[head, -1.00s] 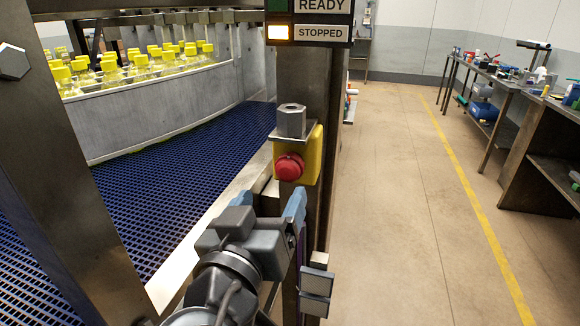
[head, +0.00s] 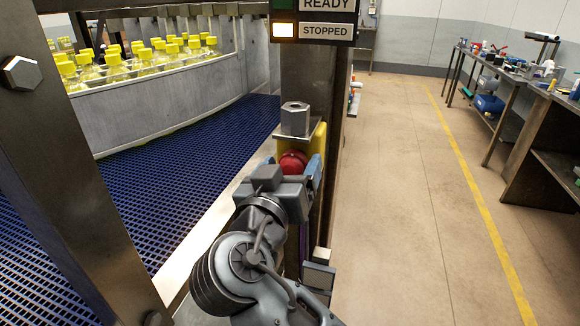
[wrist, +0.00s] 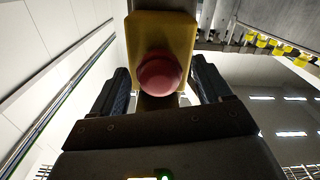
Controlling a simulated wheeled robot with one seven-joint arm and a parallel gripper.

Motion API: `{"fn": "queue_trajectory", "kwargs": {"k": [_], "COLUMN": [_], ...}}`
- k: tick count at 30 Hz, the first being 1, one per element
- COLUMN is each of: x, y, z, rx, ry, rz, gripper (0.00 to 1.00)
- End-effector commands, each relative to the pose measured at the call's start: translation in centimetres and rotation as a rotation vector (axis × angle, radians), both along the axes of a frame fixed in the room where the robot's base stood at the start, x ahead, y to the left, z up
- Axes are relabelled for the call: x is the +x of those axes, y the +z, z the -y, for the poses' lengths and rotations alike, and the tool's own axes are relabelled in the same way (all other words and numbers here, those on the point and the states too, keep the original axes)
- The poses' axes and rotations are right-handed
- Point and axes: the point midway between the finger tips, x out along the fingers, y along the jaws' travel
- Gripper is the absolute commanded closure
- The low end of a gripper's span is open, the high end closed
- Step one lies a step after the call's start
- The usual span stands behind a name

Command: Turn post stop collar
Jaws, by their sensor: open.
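A round red stop collar (head: 293,162) sits on the front of a yellow housing (head: 318,140) on a steel post (head: 306,75). A bracket with a steel hex piece (head: 295,118) is on top of the housing. My gripper (head: 291,170) is open just in front of the red collar, partly covering its lower side in the head view. In the wrist view the red collar (wrist: 160,74) shows between the two open blue-padded fingers, against the yellow housing (wrist: 178,28). I see no clear contact between fingers and collar.
A sign above reads READY and STOPPED (head: 313,30), with the STOPPED lamp lit. A blue mesh conveyor (head: 130,190) and yellow-capped bottles (head: 130,60) are at left. A grey box (head: 318,277) is low on the post. Floor at right is clear.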

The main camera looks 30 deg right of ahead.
Motion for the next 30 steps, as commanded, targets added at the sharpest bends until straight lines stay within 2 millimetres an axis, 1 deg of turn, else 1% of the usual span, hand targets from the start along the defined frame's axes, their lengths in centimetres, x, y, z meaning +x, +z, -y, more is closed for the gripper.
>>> {"fn": "queue_trajectory", "kwargs": {"k": [1,2,18,25,30], "x": [-0.01,-0.01,-0.02,-0.02,-0.01], "y": [0.0,0.0,0.01,-0.18,-0.45], "z": [-0.01,-0.01,-0.02,-0.04,-0.11], "rx": [0.0,0.0,0.0,0.017,0.067], "ry": [0.0,0.0,0.0,0.001,0.002], "rz": [0.0,0.0,0.0,0.017,0.069], "gripper": [0.24,0.27,0.79,0.79,0.79]}}
